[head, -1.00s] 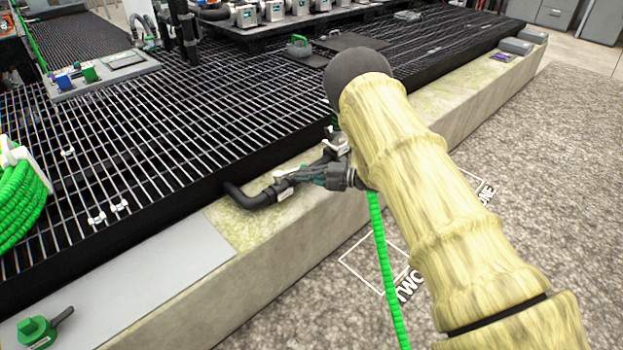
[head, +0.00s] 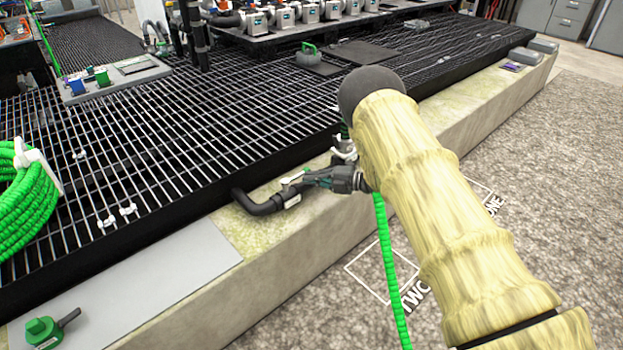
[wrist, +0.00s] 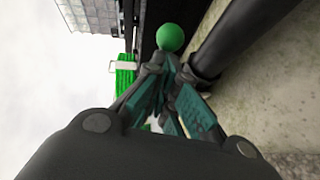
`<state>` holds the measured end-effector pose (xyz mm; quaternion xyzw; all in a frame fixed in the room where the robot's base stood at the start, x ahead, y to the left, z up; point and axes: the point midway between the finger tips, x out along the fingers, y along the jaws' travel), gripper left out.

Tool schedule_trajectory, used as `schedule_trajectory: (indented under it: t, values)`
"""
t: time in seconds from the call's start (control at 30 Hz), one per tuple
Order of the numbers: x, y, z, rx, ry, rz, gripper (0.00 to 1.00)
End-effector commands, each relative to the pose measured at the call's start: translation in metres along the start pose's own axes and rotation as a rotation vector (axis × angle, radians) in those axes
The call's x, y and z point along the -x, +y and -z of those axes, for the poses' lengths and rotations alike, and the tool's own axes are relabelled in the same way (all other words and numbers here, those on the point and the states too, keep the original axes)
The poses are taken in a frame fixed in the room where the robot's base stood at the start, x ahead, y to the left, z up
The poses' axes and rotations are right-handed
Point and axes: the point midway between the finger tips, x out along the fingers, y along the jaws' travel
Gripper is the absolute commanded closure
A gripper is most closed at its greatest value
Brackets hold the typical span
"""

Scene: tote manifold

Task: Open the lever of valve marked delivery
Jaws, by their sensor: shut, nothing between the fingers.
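My gripper (head: 318,178), dark with teal finger parts, is low over the pale ledge, beside the end of a black elbow pipe (head: 262,205). In the wrist view its fingers (wrist: 158,68) converge and are shut, with nothing held. A round green knob (wrist: 170,37) shows just past the fingertips; I cannot tell whether they touch it. A thick black pipe (wrist: 235,40) runs to the right of the fingers. No label reading delivery is legible, and the valve body and lever are mostly hidden by my gripper and arm.
A green hose (head: 390,265) hangs down the ledge's front by my gripper. Black grating (head: 180,130) lies behind. A coiled green hose (head: 25,200) is at left, and a green valve-like part (head: 42,332) sits on a grey plate (head: 130,270). The floor at right is clear.

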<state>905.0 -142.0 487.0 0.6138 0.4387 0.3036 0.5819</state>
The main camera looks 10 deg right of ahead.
Motion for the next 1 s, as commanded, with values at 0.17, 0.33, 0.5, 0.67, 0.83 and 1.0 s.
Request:
schedule_trajectory:
  t: [0.17,0.33,0.5,0.67,0.83,1.0]
  values:
    - [-0.001,0.001,-0.001,0.002,-0.001,-0.001,1.00]
    - [0.006,0.003,0.003,0.001,0.000,-0.001,1.00]
    - [0.025,0.006,0.011,-0.001,-0.001,0.001,1.00]
    - [0.051,0.005,0.008,0.001,0.000,0.000,1.00]
    - [0.073,0.006,0.003,0.002,0.011,0.002,1.00]
    - [0.098,0.007,-0.004,0.002,0.012,0.001,1.00]
